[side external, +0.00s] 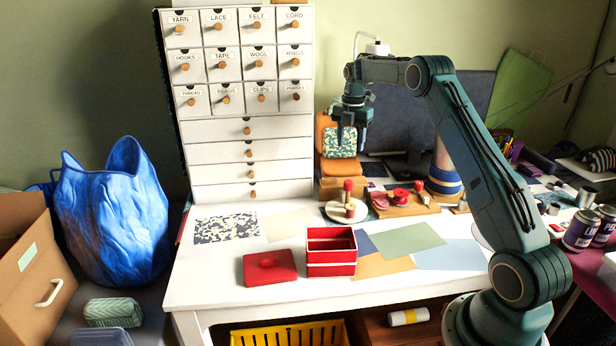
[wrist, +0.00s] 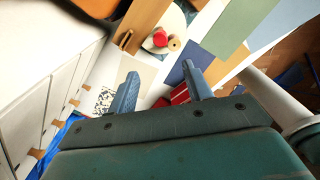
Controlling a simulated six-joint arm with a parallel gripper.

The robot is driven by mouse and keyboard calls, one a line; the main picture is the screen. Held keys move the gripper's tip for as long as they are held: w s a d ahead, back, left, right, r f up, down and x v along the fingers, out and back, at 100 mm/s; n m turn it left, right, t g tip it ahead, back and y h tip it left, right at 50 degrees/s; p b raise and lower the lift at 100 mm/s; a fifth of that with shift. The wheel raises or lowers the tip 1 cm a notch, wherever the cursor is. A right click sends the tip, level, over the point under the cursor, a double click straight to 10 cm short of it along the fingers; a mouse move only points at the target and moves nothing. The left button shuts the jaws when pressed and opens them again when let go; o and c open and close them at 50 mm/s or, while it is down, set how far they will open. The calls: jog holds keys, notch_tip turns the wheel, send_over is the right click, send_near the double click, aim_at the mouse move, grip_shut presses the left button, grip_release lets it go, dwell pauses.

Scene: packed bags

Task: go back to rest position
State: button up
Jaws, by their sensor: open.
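My gripper (side external: 347,138) hangs pointing down at the back of the white table, in front of the brown box with the patterned front (side external: 340,142). It is well above the tabletop. In the wrist view my gripper (wrist: 160,80) shows two blue fingers spread apart with nothing between them. My arm reaches up from the right and bends over to the left.
A red open box (side external: 331,262) and its red lid (side external: 269,267) sit on the white table (side external: 200,285) among paper sheets. A white drawer cabinet (side external: 248,152) stands left of my gripper. A blue bag (side external: 112,225) is further left. Paint cans (side external: 581,230) stand at right.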

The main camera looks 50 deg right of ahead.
jog(key=s+a+r+m+t, duration=0.1)
jog(key=s+a+r+m, duration=0.4)
jog(key=a+r, duration=0.5)
jog(key=s+a+r+m+t, duration=0.2)
jog(key=s+a+r+m, duration=0.35)
jog(key=a, duration=0.75)
jog(key=s+a+f+m+t, duration=0.1)
jog(key=s+a+m, duration=0.3)
jog(key=s, duration=0.7)
jog(key=s+a+f+m+t, duration=0.1)
jog(key=s+a+m, duration=0.3)
jog(key=s+a, duration=0.4)
jog(key=s, duration=0.3)
jog(key=shift+f+m+t, duration=0.3)
jog(key=shift+f+m, duration=0.05)
